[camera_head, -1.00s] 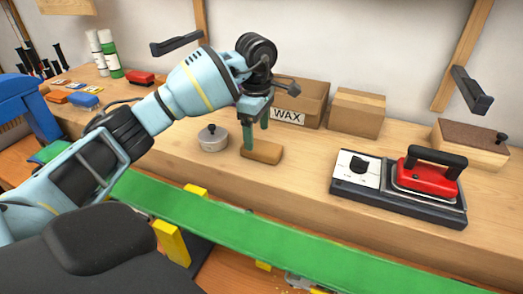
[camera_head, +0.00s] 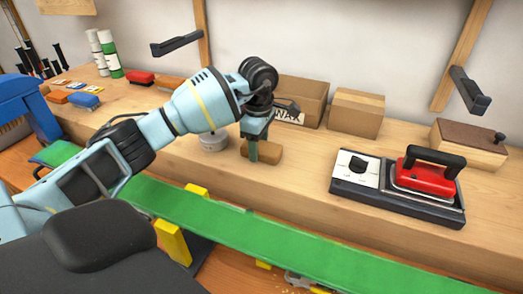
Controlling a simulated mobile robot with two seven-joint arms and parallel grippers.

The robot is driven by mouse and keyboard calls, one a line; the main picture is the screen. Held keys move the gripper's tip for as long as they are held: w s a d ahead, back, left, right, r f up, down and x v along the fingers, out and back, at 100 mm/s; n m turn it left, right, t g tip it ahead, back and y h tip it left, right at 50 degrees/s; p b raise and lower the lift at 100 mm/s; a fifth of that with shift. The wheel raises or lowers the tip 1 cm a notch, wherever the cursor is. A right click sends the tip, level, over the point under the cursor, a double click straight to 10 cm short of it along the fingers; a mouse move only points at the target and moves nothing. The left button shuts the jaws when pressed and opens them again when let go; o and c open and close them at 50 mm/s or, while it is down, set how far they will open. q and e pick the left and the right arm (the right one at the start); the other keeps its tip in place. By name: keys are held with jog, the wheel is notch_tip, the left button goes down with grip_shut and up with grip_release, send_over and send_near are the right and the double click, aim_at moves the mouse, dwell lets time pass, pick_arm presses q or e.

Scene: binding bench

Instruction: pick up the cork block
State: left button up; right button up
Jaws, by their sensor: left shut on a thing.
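The cork block (camera_head: 270,152) is a small brown block on the wooden bench, in front of the WAX box. My left gripper (camera_head: 254,150) points down at it, with its green fingers shut on the block. The near finger hides part of the block's front side. I cannot tell any gap between the block and the bench top. My right gripper is not in view.
A round metal tin (camera_head: 212,141) stands close left of the block, partly behind my arm. The WAX box (camera_head: 300,97) and a plain carton (camera_head: 356,112) stand behind. A red iron (camera_head: 427,177) sits on its base at right. A green strip (camera_head: 300,256) runs along the front.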

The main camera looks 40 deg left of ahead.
aim_at(259, 145)
pick_arm(q)
jog(key=shift+c, duration=0.3)
jog(key=shift+r, duration=0.3)
notch_tip(259, 145, up, 9)
jog(key=shift+r, duration=0.2)
